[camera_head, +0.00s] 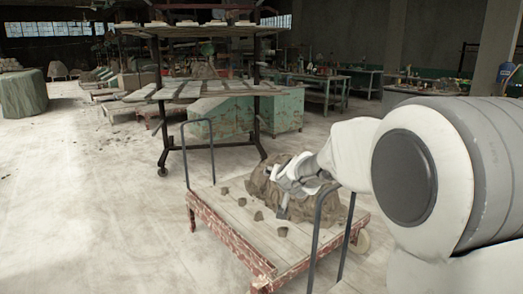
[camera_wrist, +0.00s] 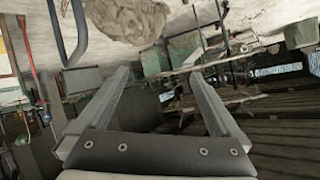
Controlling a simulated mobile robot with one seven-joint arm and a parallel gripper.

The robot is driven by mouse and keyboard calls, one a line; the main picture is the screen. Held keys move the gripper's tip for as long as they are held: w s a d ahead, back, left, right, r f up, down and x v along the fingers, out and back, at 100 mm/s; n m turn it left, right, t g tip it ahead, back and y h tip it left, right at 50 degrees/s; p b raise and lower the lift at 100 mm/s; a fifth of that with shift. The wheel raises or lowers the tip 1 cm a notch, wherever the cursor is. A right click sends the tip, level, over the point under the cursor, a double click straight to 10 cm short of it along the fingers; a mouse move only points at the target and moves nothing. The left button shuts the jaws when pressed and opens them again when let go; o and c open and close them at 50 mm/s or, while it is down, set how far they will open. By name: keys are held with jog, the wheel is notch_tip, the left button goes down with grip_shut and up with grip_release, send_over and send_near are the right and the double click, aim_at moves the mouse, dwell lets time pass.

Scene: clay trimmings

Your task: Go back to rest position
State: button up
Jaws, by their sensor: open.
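My gripper (camera_wrist: 160,78) is open in the wrist view, with its two grey fingers apart and nothing between them. In the head view my gripper (camera_head: 283,210) is over the wooden cart, in front of a large brown clay mound (camera_head: 340,215). I cannot tell whether it touches the mound. Several small clay trimmings (camera_head: 242,201) lie in a rough row on the cart bed (camera_head: 228,219), apart from the gripper. The mound also shows at the top of the wrist view (camera_wrist: 125,18). My arm hides part of the cart's right side.
The cart has upright dark metal handles (camera_head: 184,155) at both ends; one handle (camera_wrist: 70,35) shows in the wrist view. Behind it stand a rack of boards (camera_head: 200,90) and green cabinets (camera_head: 283,110). Open floor (camera_head: 90,210) lies to the left.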

jog(key=s+d+r+n+g+y, duration=0.1)
jog(key=s+r+n+g+y, duration=0.2)
jog(key=s, duration=1.4)
jog(key=s+d+f+g+h, duration=0.2)
jog(key=s+d, duration=0.2)
jog(key=s, duration=0.7)
jog(key=s+d+f+g+h, duration=0.2)
jog(key=s+d+f, duration=0.1)
jog(key=s, duration=0.9)
notch_tip(320, 180, up, 21)
jog(key=p, duration=2)
jog(key=shift+d+f+n+p, duration=0.15)
jog(key=shift+n+p, duration=0.15)
jog(key=shift+c, duration=0.3)
